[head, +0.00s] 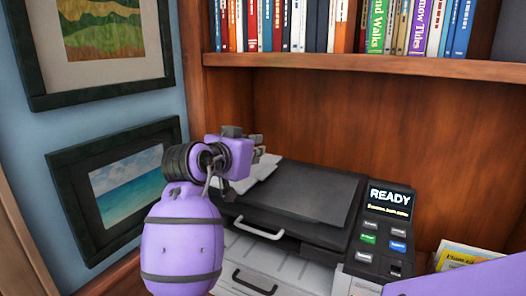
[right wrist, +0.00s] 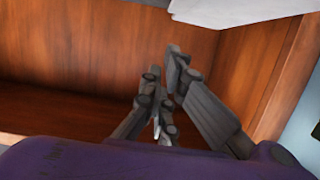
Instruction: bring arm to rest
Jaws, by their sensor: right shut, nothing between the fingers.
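My right arm, purple with dark bands, stands in front of the printer in the head view. My right gripper (head: 258,148) is small there, just above the printer's left back corner and near some white paper (head: 254,180); I cannot tell whether they touch. In the right wrist view, the dark fingers of my right gripper (right wrist: 164,72) are shut with nothing between them, in front of brown wood panels (right wrist: 110,45). My left gripper is not in view.
A printer (head: 305,190) with a control panel (head: 388,225) reading READY stands in the wooden bookcase. A shelf (head: 360,64) full of books runs above it. Framed pictures (head: 125,190) hang on the blue wall at the left. A yellow-covered book (head: 462,256) lies at the right.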

